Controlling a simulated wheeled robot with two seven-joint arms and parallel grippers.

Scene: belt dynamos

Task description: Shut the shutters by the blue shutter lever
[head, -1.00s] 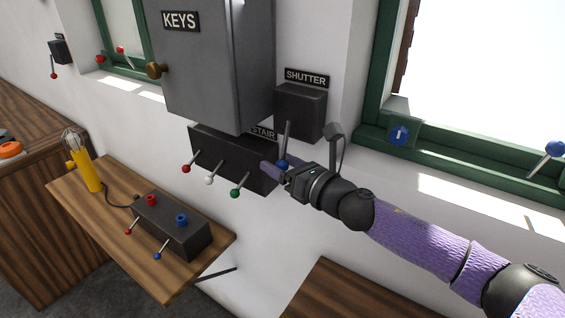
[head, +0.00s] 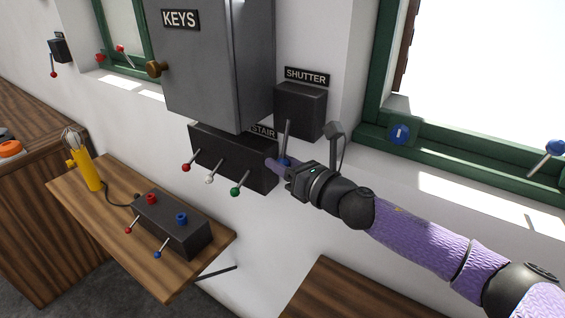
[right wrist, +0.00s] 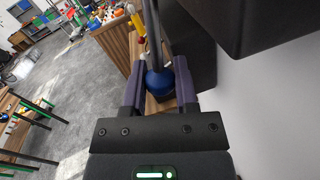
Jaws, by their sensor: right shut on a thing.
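The black shutter box (head: 299,108) is on the wall under the SHUTTER sign (head: 307,76). Its grey lever rod (head: 288,133) hangs down to a blue knob (head: 284,161), which is mostly hidden by my gripper in the head view. In the right wrist view the blue knob (right wrist: 159,82) sits between the two fingers. My right gripper (head: 281,166) is shut on this knob. The window (head: 480,75) at the right is bright, and a dark brown shutter edge (head: 405,45) shows at its left side. My left gripper is not in view.
The STAIR box (head: 232,158) with red, white and green levers is just left of my gripper. The grey KEYS cabinet (head: 210,65) hangs above it. A small wooden shelf (head: 90,222) holds a lamp and a switch box. Another blue-knobbed lever (head: 555,147) is at the far right.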

